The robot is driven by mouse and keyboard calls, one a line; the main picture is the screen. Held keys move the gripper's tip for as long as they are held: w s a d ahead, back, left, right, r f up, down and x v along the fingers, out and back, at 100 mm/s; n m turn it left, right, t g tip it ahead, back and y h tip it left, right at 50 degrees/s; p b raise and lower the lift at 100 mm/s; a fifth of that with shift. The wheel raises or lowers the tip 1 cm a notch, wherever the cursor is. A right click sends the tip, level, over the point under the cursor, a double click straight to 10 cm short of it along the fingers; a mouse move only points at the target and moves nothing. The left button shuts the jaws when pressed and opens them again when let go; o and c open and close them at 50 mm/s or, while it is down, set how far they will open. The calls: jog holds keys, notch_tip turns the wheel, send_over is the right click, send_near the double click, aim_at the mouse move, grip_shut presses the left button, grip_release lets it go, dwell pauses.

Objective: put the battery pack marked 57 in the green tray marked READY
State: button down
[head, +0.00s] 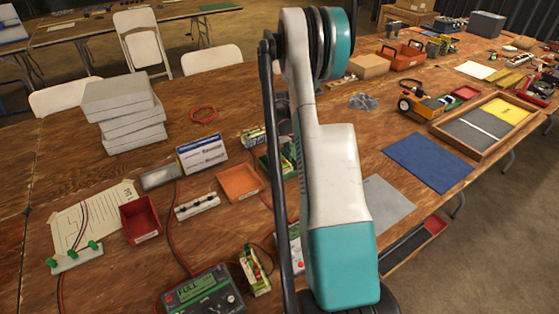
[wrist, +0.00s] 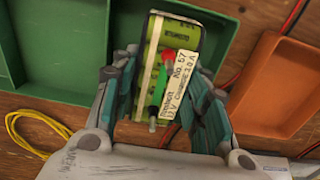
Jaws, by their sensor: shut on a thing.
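In the wrist view my gripper (wrist: 165,88) is shut on a green battery pack (wrist: 178,36). Its pale label reads No. 57, and a red and a green lead or terminal show on its face. The pack is held over a green tray (wrist: 58,48), which shows on both sides of it; I cannot tell whether it touches the tray floor. No READY mark is legible. In the head view part of a green tray (head: 287,172) shows beside my arm, which hides much of it and my gripper.
An orange tray (head: 239,183) lies left of the green one, and a red tray (head: 140,219) farther left. A charger (head: 203,292) reading FULL and another pack (head: 254,271) stand in front. A yellow cable (wrist: 42,130) lies beside the green tray.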

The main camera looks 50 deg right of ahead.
aim_at(279, 158)
jog(key=shift+r, duration=0.1)
jog(key=c, duration=0.9)
grip_release()
jog(key=shift+c, duration=0.2)
notch_tip(279, 158, up, 12)
jog(key=p, duration=0.4)
